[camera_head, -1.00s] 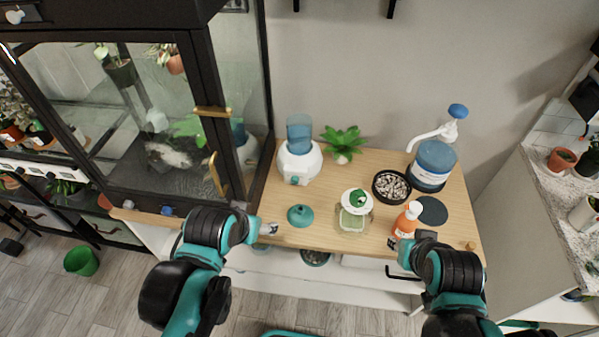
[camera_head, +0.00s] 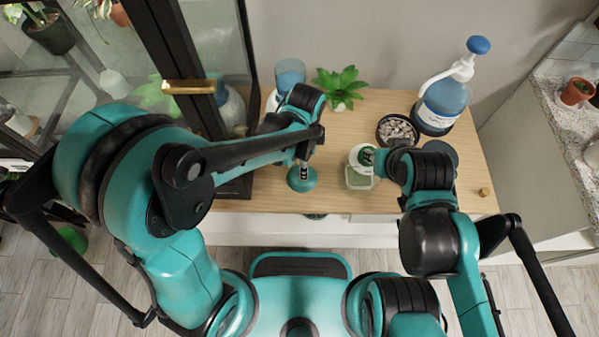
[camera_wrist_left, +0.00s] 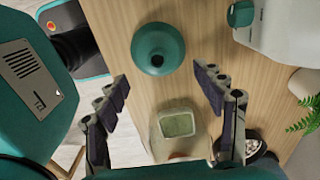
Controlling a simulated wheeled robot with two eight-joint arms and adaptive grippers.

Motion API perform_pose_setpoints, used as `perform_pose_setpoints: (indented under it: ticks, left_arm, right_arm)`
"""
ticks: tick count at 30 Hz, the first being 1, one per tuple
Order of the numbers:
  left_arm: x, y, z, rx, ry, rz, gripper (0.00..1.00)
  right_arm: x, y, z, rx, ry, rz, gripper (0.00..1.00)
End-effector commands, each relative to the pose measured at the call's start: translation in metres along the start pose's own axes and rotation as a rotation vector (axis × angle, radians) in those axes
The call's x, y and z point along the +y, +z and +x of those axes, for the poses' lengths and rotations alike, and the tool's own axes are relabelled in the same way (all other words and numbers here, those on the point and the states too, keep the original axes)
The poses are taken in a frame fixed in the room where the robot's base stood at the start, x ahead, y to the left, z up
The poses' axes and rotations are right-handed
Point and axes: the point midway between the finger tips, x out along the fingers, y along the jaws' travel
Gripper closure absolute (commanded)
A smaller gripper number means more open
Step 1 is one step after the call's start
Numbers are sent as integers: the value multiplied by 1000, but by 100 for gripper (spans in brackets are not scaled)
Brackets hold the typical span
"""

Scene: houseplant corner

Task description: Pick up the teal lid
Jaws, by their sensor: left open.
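The teal lid (camera_head: 301,181) is round, with a knob on top, and lies on the wooden tabletop near its front left. My left gripper (camera_head: 303,164) is above the lid, pointing down. In the left wrist view my left gripper (camera_wrist_left: 163,84) is open, with nothing between its fingers. My right gripper (camera_head: 395,152) is over the table by the glass jar; its fingers are hidden behind my arm.
A glass jar (camera_head: 358,179) with green contents stands right of the lid. Behind are a green plant (camera_head: 340,86), a pebble bowl (camera_head: 397,130) and a blue pump bottle (camera_head: 443,101). A white dispenser (camera_wrist_left: 275,28) stands near the lid. A glass cabinet borders the left.

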Motion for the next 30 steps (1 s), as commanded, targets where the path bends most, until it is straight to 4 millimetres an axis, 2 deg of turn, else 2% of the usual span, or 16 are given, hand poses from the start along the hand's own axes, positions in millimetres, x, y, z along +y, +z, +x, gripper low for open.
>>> perform_pose_setpoints:
  ticks: [1, 7, 13, 16, 21, 22, 27, 28, 30]
  left_arm:
    - [0, 0, 9, 0, 0, -1, 31]
    - [1, 2, 28, 1, -1, -4, 31]
    - [3, 5, 60, 1, -2, -4, 31]
    - [3, 5, 66, 1, -2, -4, 31]
    - [3, 5, 64, 1, -2, -5, 31]
    - [3, 5, 64, 1, -2, -5, 34]
    - [3, 5, 64, 1, -2, -5, 78]
    - [3, 5, 64, 1, -2, -5, 85]
    - [3, 5, 64, 1, -2, -5, 85]
  right_arm:
    - [0, 3, 4, 0, 0, 0, 68]
    - [0, 9, 13, 0, 0, 0, 68]
    - [0, 20, 28, 0, 0, 0, 68]
    - [0, 21, 30, 0, 0, 0, 68]
    - [0, 20, 28, 0, 0, 0, 68]
    - [0, 20, 28, 0, 0, 0, 68]
    - [0, 20, 28, 0, 0, 0, 68]
    - [0, 20, 28, 0, 0, 0, 68]
    - [0, 20, 28, 0, 0, 0, 68]
